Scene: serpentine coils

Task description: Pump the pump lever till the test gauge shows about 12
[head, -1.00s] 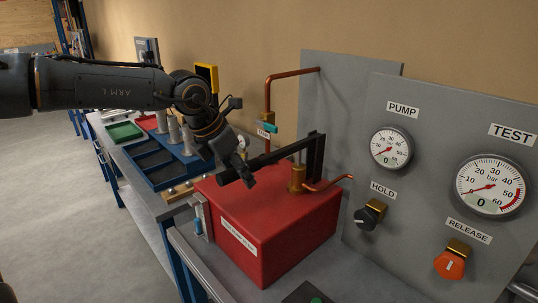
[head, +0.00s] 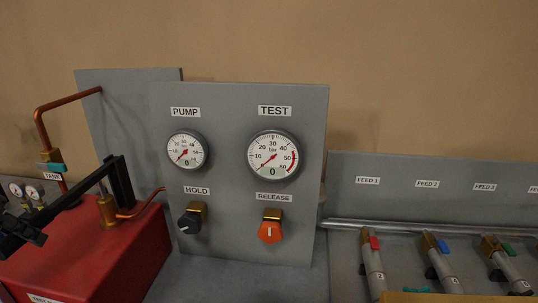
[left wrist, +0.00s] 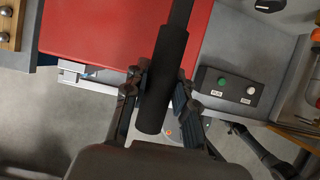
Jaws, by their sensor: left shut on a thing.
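The black pump lever (head: 84,188) rises from the red pump tank (head: 110,262) at the left of the head view. My left gripper (head: 22,232), partly cut off by the left edge there, is on the lever's handle. In the left wrist view the dark handle (left wrist: 165,70) lies between the two fingers of my left gripper (left wrist: 158,95), which are shut on it. The test gauge (head: 273,156) has its needle at the low end and its window shows 0. The pump gauge (head: 187,150) also shows 0. My right gripper is not in view.
Below the gauges are the black HOLD knob (head: 190,221) and the orange RELEASE knob (head: 270,231). A box with a green and a white button (left wrist: 228,88) sits beside the tank.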

